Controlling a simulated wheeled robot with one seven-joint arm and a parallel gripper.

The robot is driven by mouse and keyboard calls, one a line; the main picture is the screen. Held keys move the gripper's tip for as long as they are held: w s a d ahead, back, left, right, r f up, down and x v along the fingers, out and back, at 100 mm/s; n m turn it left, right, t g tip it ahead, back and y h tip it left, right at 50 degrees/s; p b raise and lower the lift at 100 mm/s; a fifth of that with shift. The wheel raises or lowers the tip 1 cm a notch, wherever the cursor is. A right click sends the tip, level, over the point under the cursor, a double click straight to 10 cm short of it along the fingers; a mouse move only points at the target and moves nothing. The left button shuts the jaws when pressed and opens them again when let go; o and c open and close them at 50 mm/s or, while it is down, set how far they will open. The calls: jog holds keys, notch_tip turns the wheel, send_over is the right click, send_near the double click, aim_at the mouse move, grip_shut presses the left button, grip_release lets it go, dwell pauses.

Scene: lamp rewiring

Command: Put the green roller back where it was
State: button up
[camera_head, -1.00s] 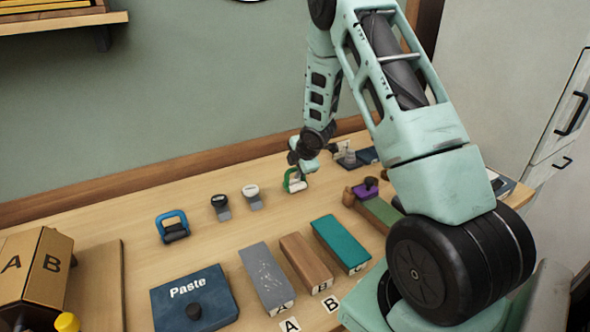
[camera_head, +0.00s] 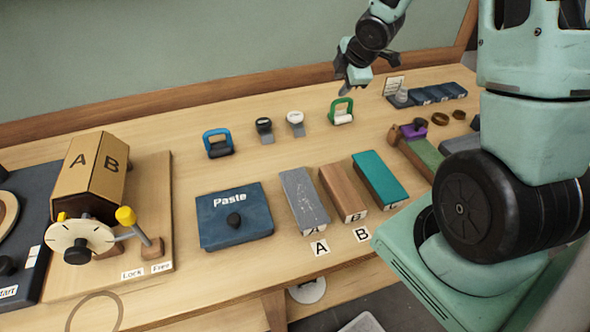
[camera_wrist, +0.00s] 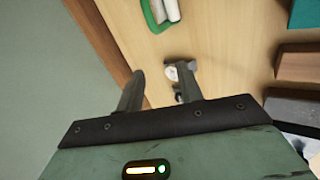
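The green roller (camera_head: 341,112), with a green handle frame and a pale roll, stands upright on the table near the back wall. It is to the right of two small dark-and-white stamp-like tools. My gripper (camera_head: 349,90) is above and just behind the green roller, apart from it. In the wrist view, my gripper (camera_wrist: 162,80) has its two fingers spread with nothing between them. The green roller (camera_wrist: 160,14) shows at the top edge there, partly cut off, beyond the fingertips.
A blue-handled roller (camera_head: 218,143) stands further left, with the black-topped tool (camera_head: 264,128) and the white-topped tool (camera_head: 296,121) between. The Paste box (camera_head: 235,214) and grey, brown and teal blocks (camera_head: 378,178) lie in front. Bare tabletop surrounds the green roller.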

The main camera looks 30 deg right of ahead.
jog(key=s+a+r+m+g+y, duration=0.15)
jog(key=s+a, duration=0.25)
jog(key=a, duration=0.7)
jog(key=s+a+r+m+g, duration=0.1)
jog(key=s+a+r+m, duration=0.2)
jog(key=a, duration=0.9)
jog(key=s+a+g, duration=0.1)
jog(key=s+a, duration=0.3)
jog(key=s, duration=0.3)
jog(key=s+a+r+m+g, duration=0.1)
jog(key=s+a, duration=0.3)
jog(key=s, duration=0.3)
jog(key=s+a+g, duration=0.1)
jog(key=s+a, duration=0.2)
jog(key=s, duration=0.4)
jog(key=shift+a+r+m+g, duration=0.3)
jog(key=shift+a+m+g, duration=0.05)
jog(key=shift+a, duration=0.05)
jog(key=shift+y, duration=0.25)
